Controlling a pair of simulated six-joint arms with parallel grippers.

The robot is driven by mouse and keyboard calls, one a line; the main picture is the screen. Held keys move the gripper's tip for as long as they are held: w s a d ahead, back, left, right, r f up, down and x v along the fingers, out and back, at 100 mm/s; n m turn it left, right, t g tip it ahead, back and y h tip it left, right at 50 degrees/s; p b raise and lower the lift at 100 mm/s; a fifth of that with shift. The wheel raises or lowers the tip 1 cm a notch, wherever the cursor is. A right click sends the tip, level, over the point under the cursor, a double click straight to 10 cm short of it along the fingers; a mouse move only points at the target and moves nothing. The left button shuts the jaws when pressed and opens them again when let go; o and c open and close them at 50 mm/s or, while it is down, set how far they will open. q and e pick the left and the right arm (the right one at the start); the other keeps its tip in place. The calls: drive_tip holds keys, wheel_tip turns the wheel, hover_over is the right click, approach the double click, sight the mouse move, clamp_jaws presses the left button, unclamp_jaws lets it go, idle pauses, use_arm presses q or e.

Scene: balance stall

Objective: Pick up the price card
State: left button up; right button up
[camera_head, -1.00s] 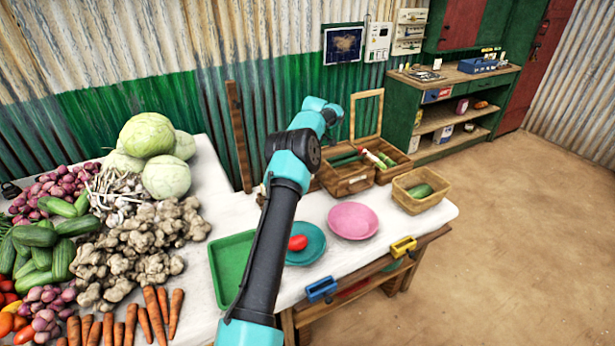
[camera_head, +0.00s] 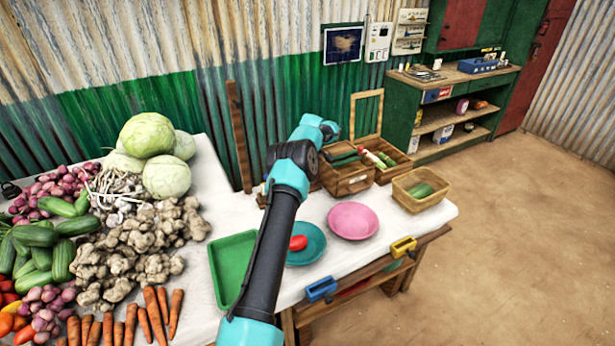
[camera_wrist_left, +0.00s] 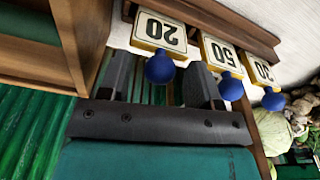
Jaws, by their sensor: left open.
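In the left wrist view several price cards stand in a row on a brown wooden strip: a "20" card (camera_wrist_left: 159,33), a "50" card (camera_wrist_left: 220,54) and a third card (camera_wrist_left: 259,70) that seems to read "30". Each has a round blue knob; the "20" card's knob (camera_wrist_left: 159,68) shows between the fingertips of my left gripper (camera_wrist_left: 160,76). The gripper is open, one finger on each side of that knob, with no clear contact. In the head view my left arm hides the gripper and the cards. My right gripper is not in view.
A green tray (camera_head: 231,285), a teal plate (camera_head: 312,255) with a red item and a pink plate (camera_head: 352,221) lie on the white table. A wooden box (camera_head: 346,181) and a basket (camera_head: 408,199) stand right of my arm. Vegetables crowd the left.

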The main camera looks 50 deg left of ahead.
use_arm(q)
drive_tip(key=shift+a+f, duration=0.1)
drive_tip(key=shift+f, duration=0.1)
drive_tip(key=shift+c, duration=0.4)
clamp_jaws()
idle(0.3)
